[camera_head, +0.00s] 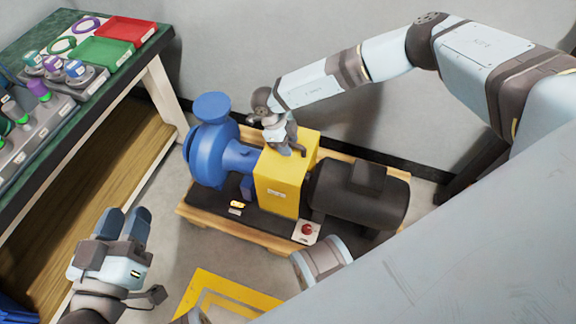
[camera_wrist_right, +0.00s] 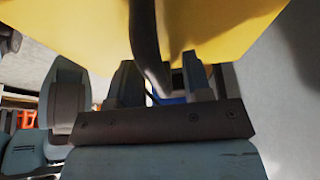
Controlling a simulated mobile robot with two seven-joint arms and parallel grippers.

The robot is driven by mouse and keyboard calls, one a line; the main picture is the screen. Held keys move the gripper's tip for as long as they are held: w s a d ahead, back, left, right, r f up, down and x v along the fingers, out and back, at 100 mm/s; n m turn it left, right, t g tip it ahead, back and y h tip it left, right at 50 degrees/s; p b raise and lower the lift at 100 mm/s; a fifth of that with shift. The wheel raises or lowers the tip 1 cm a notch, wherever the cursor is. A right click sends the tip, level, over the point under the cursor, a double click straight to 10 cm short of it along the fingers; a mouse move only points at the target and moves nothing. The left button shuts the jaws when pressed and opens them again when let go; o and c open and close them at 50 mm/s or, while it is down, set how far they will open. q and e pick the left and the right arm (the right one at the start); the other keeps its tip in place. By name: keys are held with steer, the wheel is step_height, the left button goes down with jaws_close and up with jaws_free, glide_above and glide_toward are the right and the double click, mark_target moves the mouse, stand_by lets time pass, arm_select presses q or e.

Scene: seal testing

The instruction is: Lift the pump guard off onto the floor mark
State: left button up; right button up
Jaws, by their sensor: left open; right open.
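The yellow pump guard (camera_head: 279,190) sits between the blue pump (camera_head: 205,155) and the black motor (camera_head: 360,195). My right gripper (camera_head: 290,148) is at the top of the guard. In the right wrist view its open fingers (camera_wrist_right: 160,78) stand either side of a dark handle bar (camera_wrist_right: 147,40) in front of the yellow guard (camera_wrist_right: 225,25); whether they touch the bar is unclear. My left gripper (camera_head: 124,222) is open and empty, left of the pump. The yellow floor mark (camera_head: 205,284) lies on the floor in front, partly hidden by my own body.
The pump set stands on a wooden pallet (camera_head: 188,212). A red button box (camera_head: 306,231) sits on its front edge. A bench (camera_head: 125,55) with red and green trays and small parts stands at the left. The wall is close behind the pallet.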

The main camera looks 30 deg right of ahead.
jaws_close()
stand_by(1.3)
